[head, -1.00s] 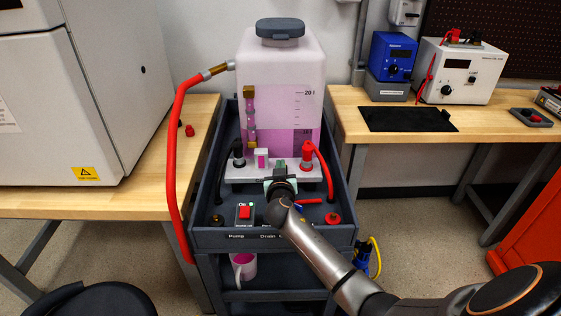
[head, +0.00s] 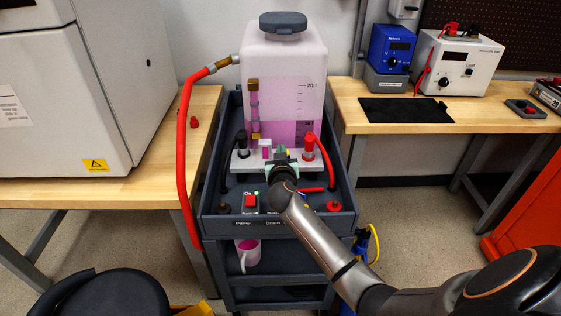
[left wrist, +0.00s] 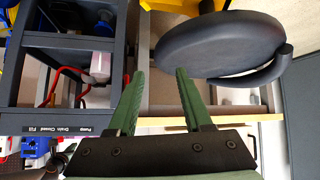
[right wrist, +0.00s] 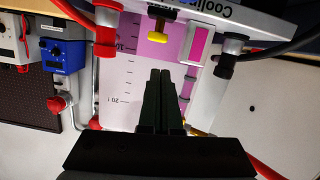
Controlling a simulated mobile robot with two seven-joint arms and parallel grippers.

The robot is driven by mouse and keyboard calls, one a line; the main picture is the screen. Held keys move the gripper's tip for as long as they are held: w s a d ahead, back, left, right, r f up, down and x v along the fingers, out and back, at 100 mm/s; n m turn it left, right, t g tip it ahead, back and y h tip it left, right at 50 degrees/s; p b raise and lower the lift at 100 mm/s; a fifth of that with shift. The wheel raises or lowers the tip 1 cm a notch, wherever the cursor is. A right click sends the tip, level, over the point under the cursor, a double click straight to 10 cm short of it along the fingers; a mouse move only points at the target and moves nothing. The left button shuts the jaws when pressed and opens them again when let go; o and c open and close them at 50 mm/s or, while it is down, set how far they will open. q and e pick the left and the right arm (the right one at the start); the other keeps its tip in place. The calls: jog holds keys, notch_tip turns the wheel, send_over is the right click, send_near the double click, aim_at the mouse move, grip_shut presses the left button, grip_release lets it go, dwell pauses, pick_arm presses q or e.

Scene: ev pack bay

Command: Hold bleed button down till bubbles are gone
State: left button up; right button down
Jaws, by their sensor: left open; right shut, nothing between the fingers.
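The coolant tank (head: 285,65) stands upright on the cart, magenta liquid in its lower part. A sight tube (head: 254,110) with brass ends runs up its front left; I cannot tell whether bubbles are in it. A yellow-headed knob (right wrist: 158,40), possibly the bleed button, sits on the white manifold (head: 240,162) in the right wrist view. My right gripper (right wrist: 160,72) is shut and empty, its tips pointing at the knob with a gap showing in that picture. In the head view, the right gripper (head: 282,155) hides the knob. My left gripper (left wrist: 156,73) is open and empty.
A red pump switch (head: 251,200) is on the cart tray (head: 345,214). A red hose (head: 182,150) hangs along the cart's left side. Benches flank the cart. A dark stool seat (left wrist: 222,44) is beyond the left fingers. Red and black fittings flank the manifold.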

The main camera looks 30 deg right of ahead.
jog(key=v, duration=0.6)
jog(key=shift+s+r, duration=0.1)
jog(key=shift+s, duration=0.2)
jog(key=shift+s+a+r, duration=0.15)
jog(key=shift+s+a, duration=0.1)
jog(key=shift+s, duration=0.1)
pick_arm(q)
jog(key=shift+d, duration=0.3)
jog(key=shift+r, duration=0.15)
dwell(0.4)
